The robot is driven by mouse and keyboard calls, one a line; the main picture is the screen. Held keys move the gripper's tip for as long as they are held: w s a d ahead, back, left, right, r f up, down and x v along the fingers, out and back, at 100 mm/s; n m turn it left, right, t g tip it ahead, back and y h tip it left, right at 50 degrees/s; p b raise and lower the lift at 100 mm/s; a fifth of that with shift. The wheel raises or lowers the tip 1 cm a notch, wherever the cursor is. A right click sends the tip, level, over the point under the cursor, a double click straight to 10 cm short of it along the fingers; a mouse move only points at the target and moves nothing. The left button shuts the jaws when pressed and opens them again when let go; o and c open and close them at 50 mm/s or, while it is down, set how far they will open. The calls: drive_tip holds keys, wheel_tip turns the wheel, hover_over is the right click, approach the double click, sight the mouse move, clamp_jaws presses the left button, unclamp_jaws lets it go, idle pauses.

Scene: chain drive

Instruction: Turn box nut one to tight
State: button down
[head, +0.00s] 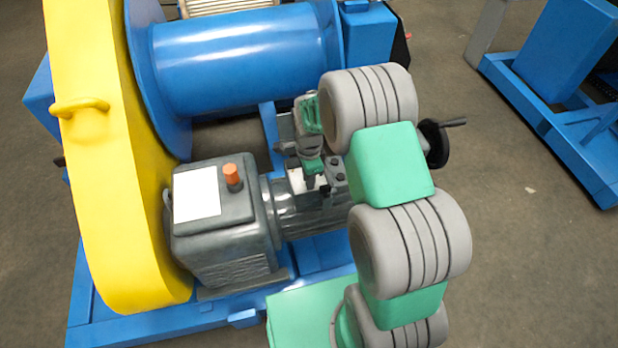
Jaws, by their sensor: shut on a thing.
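My gripper (312,182) reaches down at the grey motor and gearbox assembly (297,213), just right of the grey box (222,225) with the orange cap (232,176). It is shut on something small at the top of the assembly. The jaws and my wrist hide what it holds, so I cannot make out box nut one itself. A few dark bolt heads (339,177) show just right of the jaws.
A yellow chain guard (110,200) stands on the left, beside a large blue drum (225,62). A black handwheel (434,143) sticks out behind my arm. A blue frame (545,120) stands at the right; grey floor between is clear.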

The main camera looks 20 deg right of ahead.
drive_tip(key=shift+w+r, duration=0.15)
drive_tip(key=shift+r, duration=0.05)
drive_tip(key=c, duration=1.6)
unclamp_jaws()
drive_tip(key=o, duration=0.4)
drive_tip(key=shift+f, duration=0.1)
drive_tip(key=shift+c, duration=0.2)
wheel_tip(320, 180, up, 8)
drive_tip(key=shift+f+p, duration=0.1)
drive_tip(key=shift+p, duration=0.4)
